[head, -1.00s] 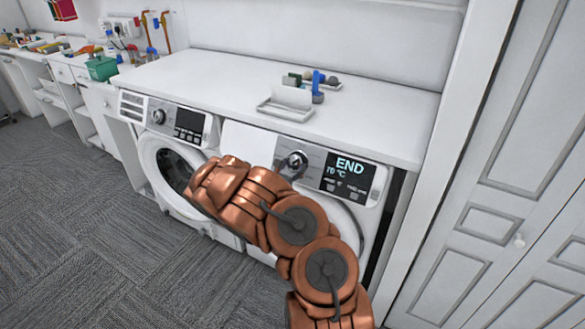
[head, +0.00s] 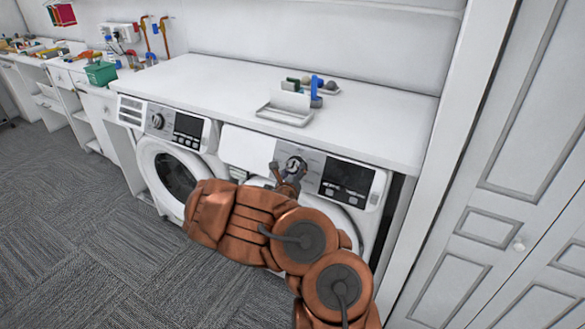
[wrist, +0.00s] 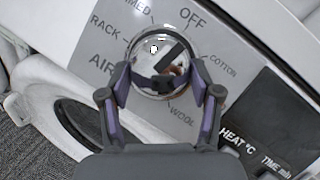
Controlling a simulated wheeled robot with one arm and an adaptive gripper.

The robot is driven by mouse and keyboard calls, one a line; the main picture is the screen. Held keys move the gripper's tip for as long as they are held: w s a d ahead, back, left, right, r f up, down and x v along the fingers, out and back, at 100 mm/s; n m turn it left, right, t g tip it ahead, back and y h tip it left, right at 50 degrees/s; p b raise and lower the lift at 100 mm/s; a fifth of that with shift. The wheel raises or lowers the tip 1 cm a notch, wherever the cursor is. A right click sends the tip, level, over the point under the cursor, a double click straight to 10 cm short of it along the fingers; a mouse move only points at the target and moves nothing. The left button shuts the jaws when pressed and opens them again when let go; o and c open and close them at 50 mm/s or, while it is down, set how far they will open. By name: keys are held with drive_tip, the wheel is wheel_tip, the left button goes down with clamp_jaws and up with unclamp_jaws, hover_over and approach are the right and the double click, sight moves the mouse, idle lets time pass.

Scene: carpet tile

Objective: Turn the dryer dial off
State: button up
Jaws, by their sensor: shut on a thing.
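The dryer (head: 340,160) is the right-hand machine under the white counter. Its round chrome dial (head: 296,163) sits on a grey panel beside a dark display (head: 347,180). In the wrist view, the dial (wrist: 160,48) is ringed by labels including OFF at the upper right, COTTON at the right, WOOL below, and RACK and AIR at the left. My gripper (head: 287,178) is at the dial. In the wrist view, my gripper (wrist: 161,82) has its fingers closed on the dial's lower part from both sides.
A washing machine (head: 170,160) stands to the left. A tray (head: 287,110) and small items rest on the counter (head: 200,80). A white panelled door (head: 500,150) is at the right. Carpeted floor (head: 90,240) is clear in front.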

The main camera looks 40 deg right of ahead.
drive_tip(key=shift+s+d+r+n+y+p, duration=0.15)
drive_tip(key=shift+n+y+p, duration=0.35)
drive_tip(key=shift+n+p, duration=0.55)
drive_tip(key=shift+n, duration=0.25)
drive_tip(key=o, duration=1.1)
drive_tip(key=shift+a, duration=0.2)
drive_tip(key=shift+a+t, duration=0.2)
drive_tip(key=shift+t, duration=0.1)
drive_tip(key=shift+v, duration=3.5)
drive_tip(key=shift+s+d, duration=0.1)
